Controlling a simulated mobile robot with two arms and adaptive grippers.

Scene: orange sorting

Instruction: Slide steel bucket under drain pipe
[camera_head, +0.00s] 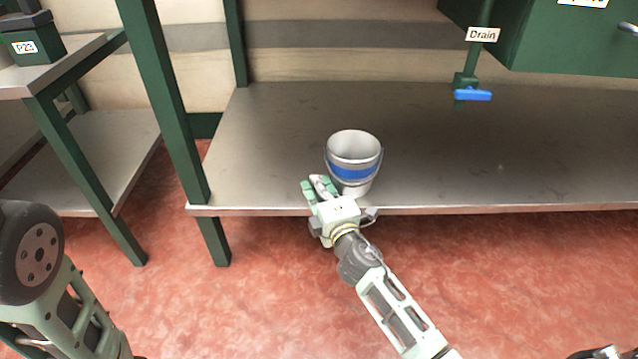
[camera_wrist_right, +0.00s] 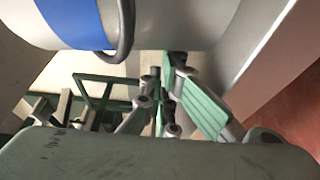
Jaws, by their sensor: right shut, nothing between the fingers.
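The steel bucket (camera_head: 354,150), grey with a blue band, stands upright on the metal lower shelf (camera_head: 260,130) near its front edge. The drain pipe (camera_head: 468,75), green with a "Drain" label and a blue valve handle (camera_head: 473,95), hangs down over the shelf to the right of and behind the bucket. My right gripper (camera_head: 314,187) is shut and empty at the bucket's front left side. In the right wrist view the bucket (camera_wrist_right: 140,22) fills the top, very close to the fingers (camera_wrist_right: 172,85); I cannot tell whether they touch it. My left gripper is not in view.
A green table leg (camera_head: 165,90) stands left of the bucket. Another bench (camera_head: 75,60) with a box labelled P23 (camera_head: 30,42) is at the far left. A green tank (camera_head: 570,40) overhangs the shelf at the right. The shelf between bucket and pipe is clear.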

